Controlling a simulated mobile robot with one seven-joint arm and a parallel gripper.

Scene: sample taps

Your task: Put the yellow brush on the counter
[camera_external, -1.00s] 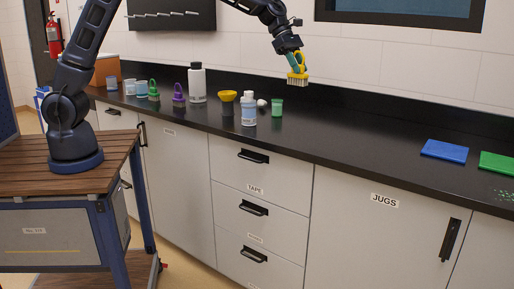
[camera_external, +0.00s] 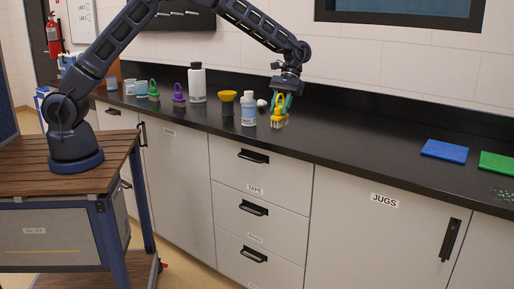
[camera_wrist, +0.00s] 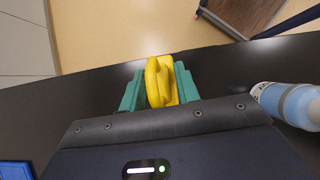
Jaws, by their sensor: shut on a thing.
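The yellow brush (camera_external: 279,117) hangs upright with its pale bristles down, low at the counter (camera_external: 340,140), close to the front edge. I cannot tell whether the bristles touch the counter top. My gripper (camera_external: 281,104), with teal fingers, is shut on the brush's yellow handle from above. In the wrist view the brush handle (camera_wrist: 158,80) sits between the two teal fingers, and the bristles are hidden.
A white bottle with a blue label (camera_external: 249,108) stands just left of the brush.

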